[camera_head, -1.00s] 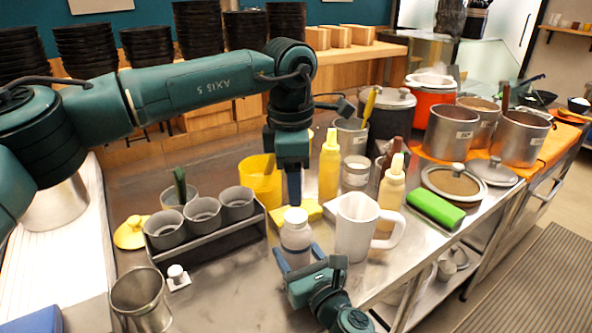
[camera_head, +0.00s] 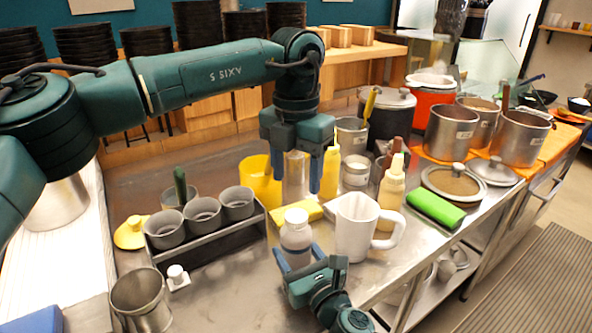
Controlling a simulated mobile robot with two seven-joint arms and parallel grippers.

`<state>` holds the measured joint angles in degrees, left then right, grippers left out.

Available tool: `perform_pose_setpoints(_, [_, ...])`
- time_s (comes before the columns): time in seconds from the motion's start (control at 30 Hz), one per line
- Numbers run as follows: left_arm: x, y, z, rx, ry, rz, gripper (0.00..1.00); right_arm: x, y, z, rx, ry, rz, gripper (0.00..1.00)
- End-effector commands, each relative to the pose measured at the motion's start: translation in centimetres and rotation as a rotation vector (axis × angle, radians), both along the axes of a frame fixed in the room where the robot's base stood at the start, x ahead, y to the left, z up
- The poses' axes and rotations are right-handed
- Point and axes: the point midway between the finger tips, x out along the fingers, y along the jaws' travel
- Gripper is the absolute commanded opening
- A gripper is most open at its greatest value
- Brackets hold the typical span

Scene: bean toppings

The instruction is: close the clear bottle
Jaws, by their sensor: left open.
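The clear bottle (camera_head: 296,238) stands upright near the front edge of the steel counter, with a white cap (camera_head: 296,215) on its top. I cannot tell how tightly the cap sits. My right gripper (camera_head: 298,262) comes in from the front, with its fingers on either side of the bottle's lower body, closed around it. My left gripper (camera_head: 295,190) points down above and slightly behind the bottle. Its two fingers are spread left and right and nothing is held between them; its tips are clear of the cap.
A white mug (camera_head: 355,228) stands close right of the bottle. A yellow squeeze bottle (camera_head: 330,172) and yellow cup (camera_head: 258,182) are behind. A rack of grey cups (camera_head: 215,246) is left, with a small white knobbed item (camera_head: 178,276) before it. The counter between rack and bottle is clear.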

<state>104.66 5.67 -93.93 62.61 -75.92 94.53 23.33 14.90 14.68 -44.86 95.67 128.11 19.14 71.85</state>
Motion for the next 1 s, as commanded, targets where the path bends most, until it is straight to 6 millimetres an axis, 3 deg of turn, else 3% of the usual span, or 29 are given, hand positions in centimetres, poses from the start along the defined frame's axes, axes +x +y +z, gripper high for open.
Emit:
perform_pose_setpoints(0.53, [0.0,0.1,-7.0,0.002,0.001,0.0,0.56,0.0,0.0,0.0,0.0,0.0,0.0,0.0])
perform_pose_setpoints(1.0, [0.0,0.1,-8.0,0.0,0.0,0.0,0.54,0.0,0.0,0.0,0.0,0.0,0.0,0.0])
